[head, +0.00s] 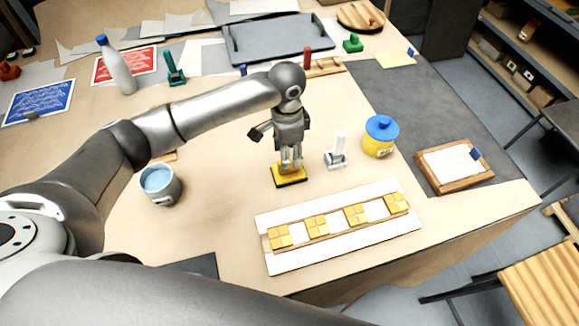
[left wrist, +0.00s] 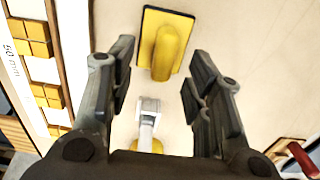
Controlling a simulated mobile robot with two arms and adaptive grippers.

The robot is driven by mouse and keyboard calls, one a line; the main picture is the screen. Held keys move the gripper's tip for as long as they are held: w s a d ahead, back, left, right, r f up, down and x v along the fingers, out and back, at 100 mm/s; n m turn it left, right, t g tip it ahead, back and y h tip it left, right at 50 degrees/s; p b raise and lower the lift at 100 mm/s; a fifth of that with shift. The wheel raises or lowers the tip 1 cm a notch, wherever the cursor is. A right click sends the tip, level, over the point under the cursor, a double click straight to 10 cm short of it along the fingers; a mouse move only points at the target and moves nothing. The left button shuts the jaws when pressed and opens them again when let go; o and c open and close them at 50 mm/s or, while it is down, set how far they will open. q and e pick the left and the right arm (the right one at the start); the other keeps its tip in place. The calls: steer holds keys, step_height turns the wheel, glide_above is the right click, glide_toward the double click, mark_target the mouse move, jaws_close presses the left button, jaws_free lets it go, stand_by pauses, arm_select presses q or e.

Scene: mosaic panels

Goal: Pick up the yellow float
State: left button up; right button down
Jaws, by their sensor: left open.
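The yellow float (head: 290,179) lies on the table below my left gripper in the head view. It has a flat yellow base with dark edges. In the left wrist view the float (left wrist: 166,46) shows its rounded yellow handle, at the top, just beyond the fingertips. My left gripper (head: 290,158) points down with its fingers spread, and it also shows in the left wrist view (left wrist: 160,78). It is open and empty, with the float not between its fingers. My right gripper is not in view.
A white-handled tool (head: 335,153) stands right of the float, under my gripper in the left wrist view. A blue-lidded yellow pot (head: 380,137) is further right. A mosaic panel (head: 345,235) with yellow tiles lies in front. A grey bucket (head: 160,186) stands left.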

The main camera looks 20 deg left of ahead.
mark_target(281, 179)
arm_select(q)
steer(key=shift+a+f, duration=0.1)
steer(key=shift+f, duration=0.5)
steer(key=shift+f+p, duration=0.4)
steer(key=f, duration=0.1)
steer(key=f+p, duration=0.1)
steer(key=f, duration=0.1)
steer(key=shift+w+f, duration=0.2)
steer(key=shift+w, duration=0.1)
steer(key=shift+f, duration=0.5)
steer(key=c, duration=0.9)
jaws_close()
